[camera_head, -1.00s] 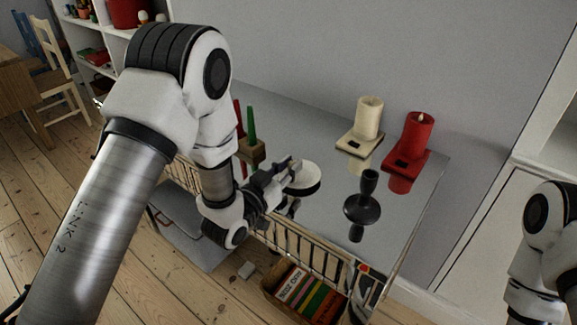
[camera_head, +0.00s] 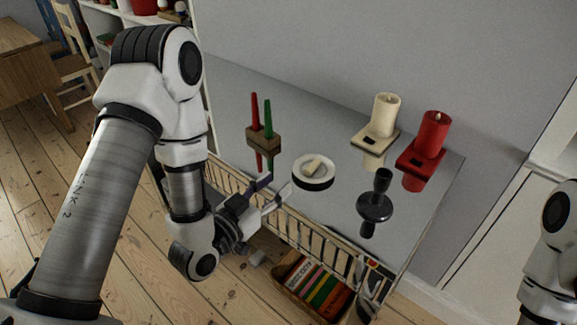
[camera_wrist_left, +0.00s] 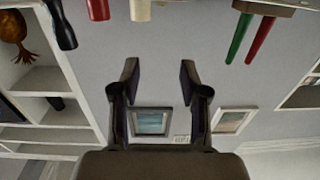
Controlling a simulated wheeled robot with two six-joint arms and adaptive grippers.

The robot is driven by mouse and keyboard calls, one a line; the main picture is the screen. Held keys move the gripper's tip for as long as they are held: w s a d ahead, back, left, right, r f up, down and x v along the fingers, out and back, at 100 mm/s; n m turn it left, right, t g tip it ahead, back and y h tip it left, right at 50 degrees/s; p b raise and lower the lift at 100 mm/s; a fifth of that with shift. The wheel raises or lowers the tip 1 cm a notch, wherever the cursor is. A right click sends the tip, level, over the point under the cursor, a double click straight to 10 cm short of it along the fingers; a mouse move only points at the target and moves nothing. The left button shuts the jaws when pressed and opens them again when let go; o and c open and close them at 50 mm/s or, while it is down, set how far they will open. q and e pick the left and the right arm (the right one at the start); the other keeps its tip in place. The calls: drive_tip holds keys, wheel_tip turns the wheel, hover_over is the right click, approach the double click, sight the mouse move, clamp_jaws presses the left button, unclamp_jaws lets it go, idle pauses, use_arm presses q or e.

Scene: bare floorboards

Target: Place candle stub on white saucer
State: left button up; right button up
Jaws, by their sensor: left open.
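The white saucer (camera_head: 298,179) lies on the grey top of a cart. A small cream candle stub (camera_head: 314,166) lies on its side on the saucer, inside the rim. My left gripper (camera_head: 278,188) is open and empty, just left of and in front of the saucer, apart from the stub. In the left wrist view my left gripper's two fingers (camera_wrist_left: 158,75) stand apart with nothing between them; the saucer and stub do not show there. My right arm shows at the right edge, but its gripper is out of frame.
Red and green candles in a wooden holder (camera_head: 262,142) stand behind the gripper. A cream candle (camera_head: 385,112), a red candle (camera_head: 433,133) and a black candlestick (camera_head: 375,205) stand right of the saucer. A wire rail (camera_head: 305,228) runs along the cart's front.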

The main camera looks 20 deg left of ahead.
use_arm(q)
drive_tip(key=s+a+f+n+g+y, duration=0.15)
drive_tip(key=s+f+g, duration=0.35)
drive_tip(key=f, duration=0.5)
drive_tip(key=s+f+g+y, duration=0.2)
drive_tip(key=s+f+g, duration=0.3)
drive_tip(key=f, duration=0.5)
drive_tip(key=s+a+f+n+g+y, duration=0.1)
drive_tip(key=s+f+g, duration=0.2)
drive_tip(key=s, duration=0.4)
drive_tip(key=s+a+f+n+g+y, duration=0.1)
drive_tip(key=s+f+g, duration=0.3)
drive_tip(key=s, duration=0.3)
drive_tip(key=shift+s+a+f, duration=0.35)
drive_tip(key=shift+s+f, duration=0.05)
drive_tip(key=shift+f, duration=0.1)
drive_tip(key=shift+n, duration=0.25)
